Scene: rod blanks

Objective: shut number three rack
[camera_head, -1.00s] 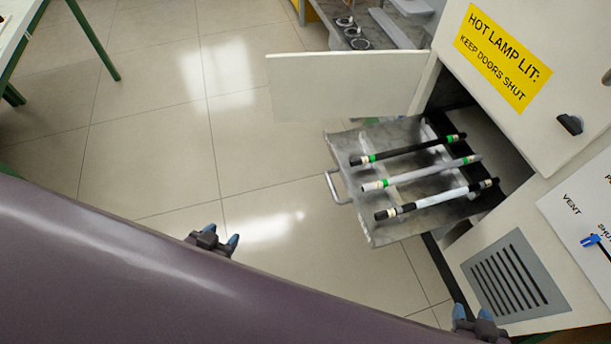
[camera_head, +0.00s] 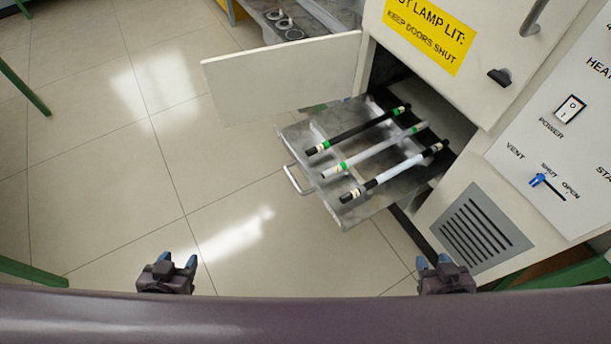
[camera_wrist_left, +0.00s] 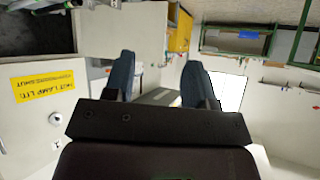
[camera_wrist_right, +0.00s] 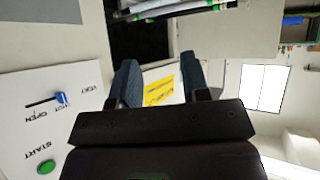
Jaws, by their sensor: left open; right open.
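A metal rack (camera_head: 376,203) is pulled out of the white cabinet through an open doorway. It has a bar handle (camera_head: 297,180) on its front edge and carries three rods: a black one (camera_head: 358,130), a grey one (camera_head: 375,151) and a black-and-white one (camera_head: 395,171). No number on the rack is readable. My left gripper (camera_head: 179,261) is open and empty, left of the rack and nearer to me. My right gripper (camera_head: 433,263) is open and empty, nearer to me than the rack, by the vent grille. Rods also show at the top of the right wrist view (camera_wrist_right: 180,8).
The cabinet door (camera_head: 285,78) stands open behind the rack. A yellow sign (camera_head: 430,32) reads "keep doors shut". The control panel (camera_head: 555,150) has a blue vent lever (camera_head: 538,180) at "shut". The tiled floor (camera_head: 110,180) at left is clear.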

